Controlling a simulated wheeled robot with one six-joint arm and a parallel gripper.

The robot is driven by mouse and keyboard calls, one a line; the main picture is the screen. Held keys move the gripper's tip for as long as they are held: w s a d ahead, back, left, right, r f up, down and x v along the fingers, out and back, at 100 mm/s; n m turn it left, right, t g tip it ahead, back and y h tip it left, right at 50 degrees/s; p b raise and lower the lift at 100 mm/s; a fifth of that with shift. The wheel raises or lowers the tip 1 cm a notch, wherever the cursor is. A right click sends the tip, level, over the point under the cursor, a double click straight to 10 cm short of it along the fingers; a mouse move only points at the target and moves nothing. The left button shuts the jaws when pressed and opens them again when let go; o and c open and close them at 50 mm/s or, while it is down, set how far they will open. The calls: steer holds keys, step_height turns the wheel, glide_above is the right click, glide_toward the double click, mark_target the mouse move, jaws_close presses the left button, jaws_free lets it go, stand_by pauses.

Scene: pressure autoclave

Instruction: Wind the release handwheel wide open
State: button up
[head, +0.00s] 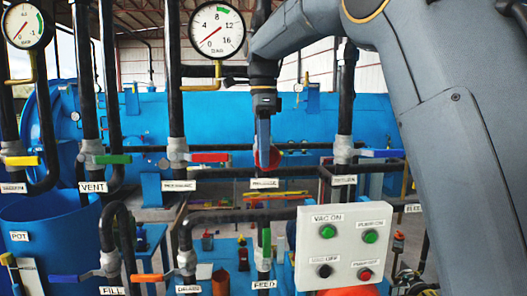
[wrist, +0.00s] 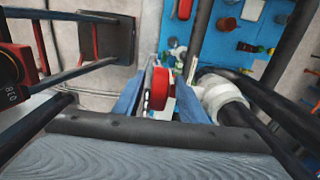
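The red release handwheel (head: 273,158) is on the pipe above the RELEASE label (head: 264,183) in the head view. My gripper (head: 264,150) points down at it, and a blue finger covers part of the wheel. In the wrist view the wheel (wrist: 159,88) shows nearly edge-on between the two blue fingers of my gripper (wrist: 160,95). The fingers stand apart, one on each side of the wheel, with a gap visible on the right. Whether the left finger touches the wheel is unclear. The wheel's stem is hidden.
Pipes with coloured lever valves flank the wheel, including a red lever (head: 209,157) left and a blue lever (head: 381,153) right. A pressure gauge (head: 217,30) hangs above left. A white button panel (head: 345,247) stands below right. The blue vessel (head: 215,120) lies behind.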

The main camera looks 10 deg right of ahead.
steer(key=shift+f, duration=0.35)
jaws_close()
